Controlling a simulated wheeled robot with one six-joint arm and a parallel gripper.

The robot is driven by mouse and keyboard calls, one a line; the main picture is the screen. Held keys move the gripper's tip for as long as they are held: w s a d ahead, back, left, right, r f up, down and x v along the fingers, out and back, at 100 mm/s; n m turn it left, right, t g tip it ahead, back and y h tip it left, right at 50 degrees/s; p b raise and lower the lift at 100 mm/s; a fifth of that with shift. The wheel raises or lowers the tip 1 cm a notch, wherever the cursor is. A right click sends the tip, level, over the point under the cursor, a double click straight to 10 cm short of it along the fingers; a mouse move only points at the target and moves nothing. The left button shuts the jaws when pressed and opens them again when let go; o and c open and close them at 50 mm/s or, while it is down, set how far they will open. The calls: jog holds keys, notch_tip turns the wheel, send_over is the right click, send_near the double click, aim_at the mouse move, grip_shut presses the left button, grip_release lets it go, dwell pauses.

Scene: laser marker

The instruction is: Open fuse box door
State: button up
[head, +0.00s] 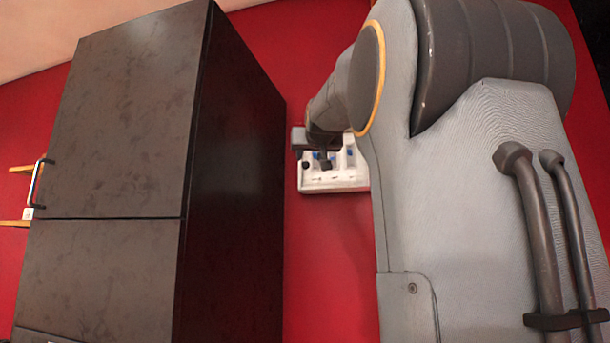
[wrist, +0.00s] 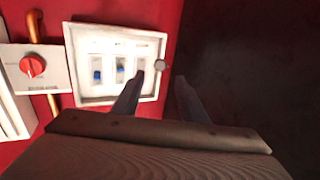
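The fuse box (wrist: 82,92) is a white-framed box on the red wall, with several switches, some of them blue, showing behind its front. Its door appears shut in the wrist view. A round grey knob (wrist: 160,66) sits at the door's right edge. My gripper (wrist: 160,80) is open, its two dark fingers apart and nothing between them. The knob shows just beyond the fingertips, in line with the gap; I cannot tell the exact distance. In the head view the fuse box (head: 335,183) is partly hidden behind my arm.
A red rotary switch (wrist: 32,66) on a grey plate is left of the fuse box, with orange pipes above and below it. A tall dark cabinet (head: 120,120) stands close on the left in the head view. Its dark side (wrist: 260,60) fills the wrist view's right.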

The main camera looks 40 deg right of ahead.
aim_at(306, 164)
jog(key=p+x, duration=0.4)
jog(key=x, duration=0.3)
jog(key=shift+w+d+r, duration=0.1)
jog(key=shift+w+d, duration=0.1)
jog(key=shift+w, duration=0.05)
grip_shut()
